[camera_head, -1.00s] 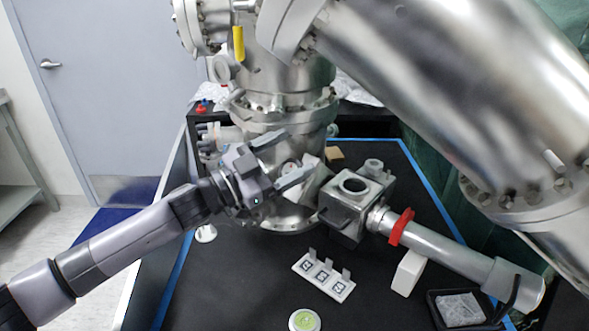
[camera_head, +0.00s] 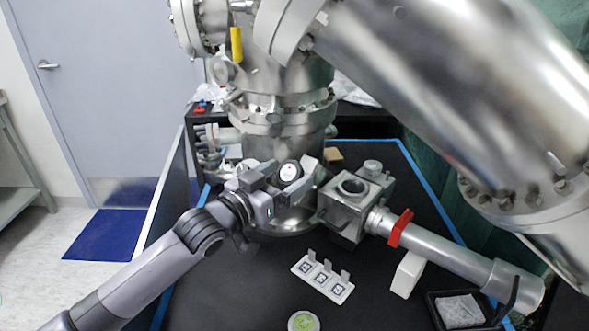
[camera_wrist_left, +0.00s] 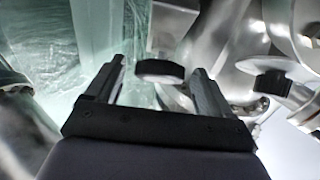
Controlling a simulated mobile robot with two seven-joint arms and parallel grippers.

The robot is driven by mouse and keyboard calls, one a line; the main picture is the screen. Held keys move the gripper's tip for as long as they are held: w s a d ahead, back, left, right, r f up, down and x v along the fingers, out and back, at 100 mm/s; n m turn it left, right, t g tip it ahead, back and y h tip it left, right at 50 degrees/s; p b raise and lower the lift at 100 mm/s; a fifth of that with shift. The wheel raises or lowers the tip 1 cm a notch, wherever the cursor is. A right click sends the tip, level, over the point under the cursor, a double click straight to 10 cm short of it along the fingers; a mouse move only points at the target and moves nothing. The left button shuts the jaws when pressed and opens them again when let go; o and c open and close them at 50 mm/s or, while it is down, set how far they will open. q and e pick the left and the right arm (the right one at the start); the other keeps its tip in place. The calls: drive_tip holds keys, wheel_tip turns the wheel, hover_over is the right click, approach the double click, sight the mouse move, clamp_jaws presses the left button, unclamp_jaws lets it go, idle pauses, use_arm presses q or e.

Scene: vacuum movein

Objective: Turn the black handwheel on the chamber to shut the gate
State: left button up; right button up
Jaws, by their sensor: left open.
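The chamber (camera_head: 301,75) is a tall shiny steel vessel at the centre of the head view. A small round knob with a dark rim and a pale face (camera_head: 289,171), seemingly the black handwheel, shows low on its front. My left gripper (camera_head: 294,167) is open, with its fingers on either side of this knob. In the left wrist view a black disc (camera_wrist_left: 160,70) with a pale underside shows between the two fingertips, with gaps at both sides. I cannot tell whether either finger touches it. The gate is not clearly visible. My right gripper is not in view.
A steel box-shaped block (camera_head: 345,213) with a pipe and red clamp (camera_head: 400,228) stands just right of my gripper. A white marked holder (camera_head: 322,277), a green-topped round dish (camera_head: 303,321) and a black tray (camera_head: 430,300) sit on the dark table. A second black knob (camera_wrist_left: 272,83) shows at right.

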sight(287, 175)
use_arm(q)
drive_tip(key=shift+x, duration=1.6)
drive_tip(key=c, duration=1)
